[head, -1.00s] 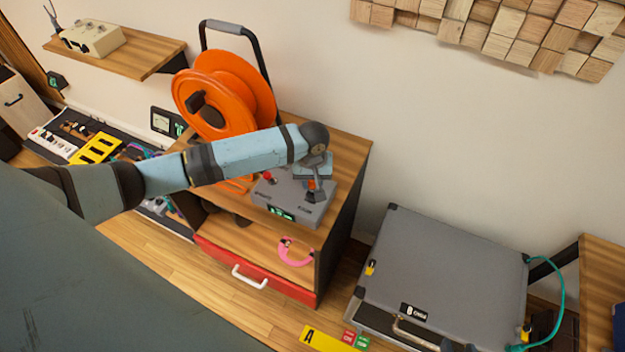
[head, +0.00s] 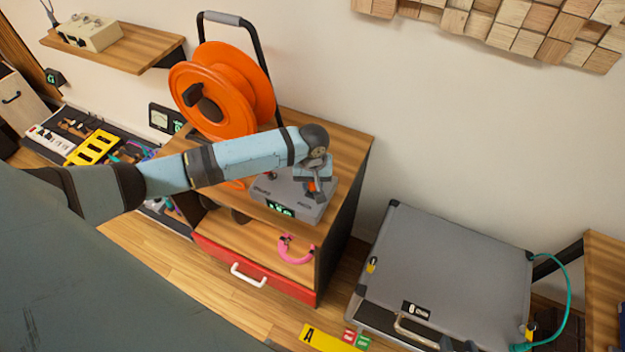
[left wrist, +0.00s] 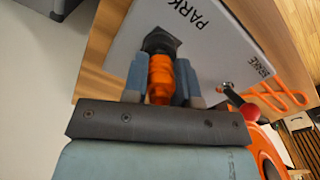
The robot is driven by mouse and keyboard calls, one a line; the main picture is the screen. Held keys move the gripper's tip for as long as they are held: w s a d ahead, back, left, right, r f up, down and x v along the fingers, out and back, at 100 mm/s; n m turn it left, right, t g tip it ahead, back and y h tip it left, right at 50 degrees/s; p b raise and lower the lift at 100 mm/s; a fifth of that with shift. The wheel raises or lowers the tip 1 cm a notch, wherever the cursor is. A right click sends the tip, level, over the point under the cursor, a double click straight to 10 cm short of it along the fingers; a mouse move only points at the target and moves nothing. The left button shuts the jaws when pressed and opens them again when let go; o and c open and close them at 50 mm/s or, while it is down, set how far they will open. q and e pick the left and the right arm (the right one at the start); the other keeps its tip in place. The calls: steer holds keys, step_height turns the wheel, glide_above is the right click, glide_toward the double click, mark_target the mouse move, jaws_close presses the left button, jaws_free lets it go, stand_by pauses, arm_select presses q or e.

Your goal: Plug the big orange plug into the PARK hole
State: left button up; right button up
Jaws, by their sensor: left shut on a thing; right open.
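The big orange plug (left wrist: 160,78) sits between the blue fingers of my left gripper (left wrist: 161,82) in the left wrist view. A dark piece (left wrist: 162,41) at its far end is against or just over the grey box. The box (left wrist: 225,45) carries the printed word PARK (left wrist: 192,12) beside that dark end. The PARK hole itself is hidden, and I cannot tell whether the plug is in it. In the head view my left gripper (head: 313,187) is over the right part of the grey box (head: 285,195), shut on the plug. My right gripper is not in view.
An orange cable reel (head: 225,85) stands behind the box on the wooden cabinet (head: 345,150). A red knob (left wrist: 249,112) and orange cable (left wrist: 278,97) are near the box. A pink ring (head: 296,250) lies on the lower shelf. A grey case (head: 445,260) stands to the right.

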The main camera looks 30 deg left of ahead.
stand_by(0.3)
arm_select(q)
steer(key=o, duration=1)
step_height(320, 180, up, 14)
steer(key=shift+b, duration=0.35)
steer(key=shift+f, duration=0.1)
